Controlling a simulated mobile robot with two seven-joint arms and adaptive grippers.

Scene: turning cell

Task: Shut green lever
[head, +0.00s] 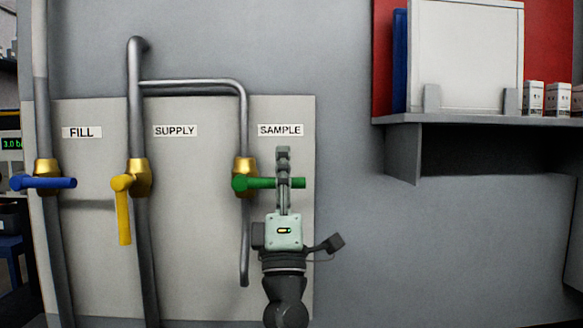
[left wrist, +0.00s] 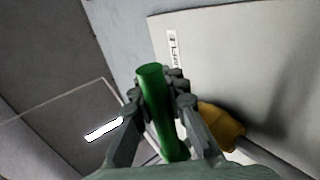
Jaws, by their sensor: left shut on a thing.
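The green lever (head: 256,184) is on the brass valve (head: 244,165) under the SAMPLE label. It lies level, pointing right, across its upright pipe. My left gripper (head: 284,168) comes up from below and is shut on the lever near its free end. In the left wrist view the green lever (left wrist: 153,90) stands between the two fingers of my left gripper (left wrist: 158,98), with its round end toward the camera. The brass valve body (left wrist: 220,125) shows just right of the fingers. My right gripper is in neither view.
To the left, a yellow lever (head: 124,215) hangs down at SUPPLY and a blue lever (head: 45,183) lies level at FILL. A bent pipe (head: 190,84) joins the SUPPLY and SAMPLE pipes. A grey shelf (head: 470,119) juts out at upper right.

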